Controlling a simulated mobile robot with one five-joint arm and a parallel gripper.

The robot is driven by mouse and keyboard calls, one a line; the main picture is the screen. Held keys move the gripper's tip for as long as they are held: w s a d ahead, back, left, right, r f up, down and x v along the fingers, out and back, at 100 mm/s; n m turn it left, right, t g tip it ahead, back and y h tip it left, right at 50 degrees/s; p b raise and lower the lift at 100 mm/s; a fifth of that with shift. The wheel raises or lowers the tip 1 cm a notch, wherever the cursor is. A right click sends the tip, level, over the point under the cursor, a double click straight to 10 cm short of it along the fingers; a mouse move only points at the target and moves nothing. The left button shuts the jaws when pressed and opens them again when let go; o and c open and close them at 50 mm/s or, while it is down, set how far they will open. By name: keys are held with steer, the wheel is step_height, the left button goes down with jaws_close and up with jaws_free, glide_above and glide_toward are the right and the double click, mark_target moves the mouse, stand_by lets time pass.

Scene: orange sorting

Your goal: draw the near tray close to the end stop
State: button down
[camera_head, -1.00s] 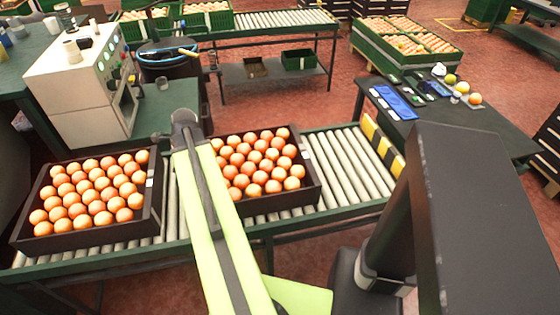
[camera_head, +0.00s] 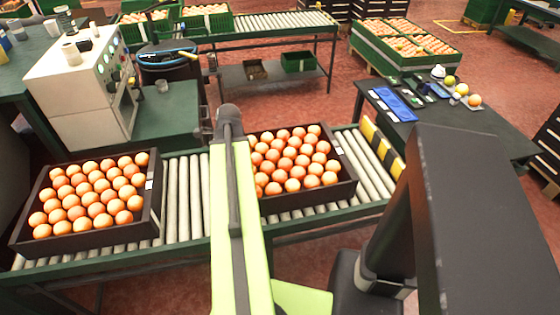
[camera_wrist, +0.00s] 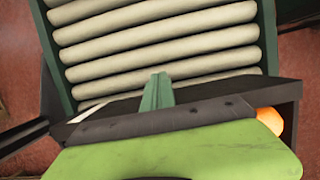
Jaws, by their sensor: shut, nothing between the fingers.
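The right tray (camera_head: 348,172), dark and full of oranges, sits on the roller conveyor. A short stretch of bare rollers separates it from the yellow-and-black end stop (camera_head: 382,146). A second dark tray of oranges (camera_head: 156,196) stands on the left, with bare rollers between the two. My arm hides the right tray's left side. In the wrist view my gripper (camera_wrist: 157,92) is shut and empty, its tips at a dark tray wall (camera_wrist: 235,94); whether they touch it I cannot tell. One orange (camera_wrist: 270,121) shows behind that wall.
Bare rollers (camera_head: 184,200) lie left of the right tray. A dark table (camera_head: 450,125) with a blue tray and some fruit stands beyond the end stop. A cream machine (camera_head: 85,90) stands behind the left tray.

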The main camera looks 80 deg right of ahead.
mark_target(263, 160)
steer(key=s+d, duration=0.2)
steer(key=s, duration=0.3)
steer(key=s+d, duration=0.3)
steer(key=s, duration=0.3)
steer(key=s+d, duration=0.3)
steer(key=s, duration=0.2)
steer(key=shift+s+d, duration=0.2)
steer(key=shift+d, duration=0.05)
steer(key=shift+w+a, duration=0.35)
steer(key=shift+w, duration=0.3)
steer(key=shift+w+a, duration=0.3)
steer(key=shift+w, duration=0.3)
step_height(263, 160, up, 12)
steer(key=p, duration=1.2)
